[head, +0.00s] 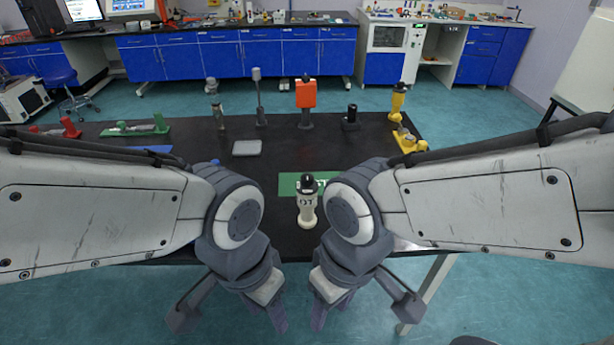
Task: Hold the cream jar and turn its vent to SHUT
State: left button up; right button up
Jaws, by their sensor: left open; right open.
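The cream jar (307,207) stands upright near the front edge of the black table, with a dark knob-like top (307,182) and small dark markings below it. The vent's setting is too small to read. A green mat (288,184) lies just behind the jar, partly hidden by it. My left gripper (230,325) is open and empty, in front of the table edge, nearer to me and left of the jar. My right gripper (360,318) is open and empty, nearer to me and right of the jar. Neither gripper touches the jar.
Behind stand an orange device (306,94), a grey post (258,98), a black cylinder (351,117) and a yellow item (408,139). A grey pad (247,148) lies left of the mat.

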aim_at(307, 179)
jog(key=z, duration=2.25)
jog(key=i, duration=1.7)
jog(key=u, duration=3.45)
